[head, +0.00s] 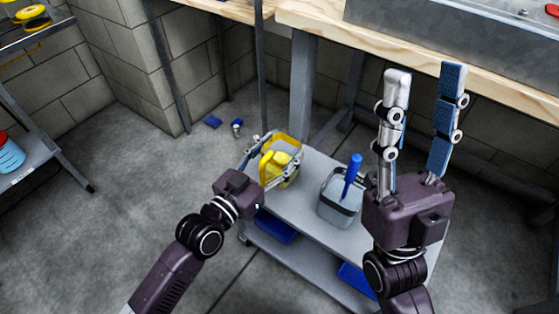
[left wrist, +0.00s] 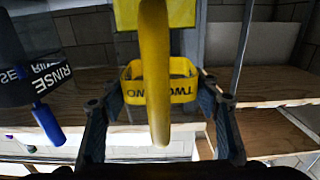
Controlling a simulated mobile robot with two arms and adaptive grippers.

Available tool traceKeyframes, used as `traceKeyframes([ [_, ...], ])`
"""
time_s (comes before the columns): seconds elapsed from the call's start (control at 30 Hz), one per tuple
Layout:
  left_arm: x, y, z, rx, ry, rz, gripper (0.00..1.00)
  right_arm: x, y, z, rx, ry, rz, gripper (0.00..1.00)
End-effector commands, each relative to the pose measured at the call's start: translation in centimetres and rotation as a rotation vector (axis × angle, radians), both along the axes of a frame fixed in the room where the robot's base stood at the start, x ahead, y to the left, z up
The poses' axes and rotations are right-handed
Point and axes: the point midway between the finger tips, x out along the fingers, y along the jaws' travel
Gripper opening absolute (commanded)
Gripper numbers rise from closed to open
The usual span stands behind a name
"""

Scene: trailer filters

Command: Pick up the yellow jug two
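In the left wrist view the jug's yellow handle (left wrist: 157,80) runs down the middle, in front of a yellow band (left wrist: 182,88) lettered "TWO", seen upside down. My left gripper (head: 272,158) is at the jug; its fingers (left wrist: 160,103) are spread on either side of the handle, with gaps on both sides. The gripper partly hides the jug. My right gripper (head: 425,75) is open and empty, pointing up at the right.
A grey bucket (head: 339,209) with a blue-handled tool (head: 352,172) stands on the cart; a "RINSE" band (left wrist: 40,83) shows in the left wrist view. Blue trays (head: 275,227) lie on the lower shelf. A wooden bench (head: 320,20) is behind. Floor at left is mostly clear.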

Motion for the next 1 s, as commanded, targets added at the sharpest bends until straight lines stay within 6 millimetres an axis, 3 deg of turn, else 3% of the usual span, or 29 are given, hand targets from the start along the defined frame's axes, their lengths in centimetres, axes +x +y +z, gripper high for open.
traceKeyframes([
  [0.23, 0.0, 0.0, 0.1, -0.002, -0.002, 0.001, 0.23, 0.0, 0.0, 0.0, 0.0, 0.0, -0.001, 0.4],
  [0.67, 0.0, 0.0, 0.3, -0.002, -0.002, 0.001, 0.23, 0.2, 0.1, 0.0, -0.003, 0.009, -0.001, 0.4],
  [1.0, 0.0, 0.0, 1.3, -0.002, -0.002, 0.001, 0.23, 2.8, 0.6, -1.0, -0.04, 0.13, -0.007, 0.4],
])
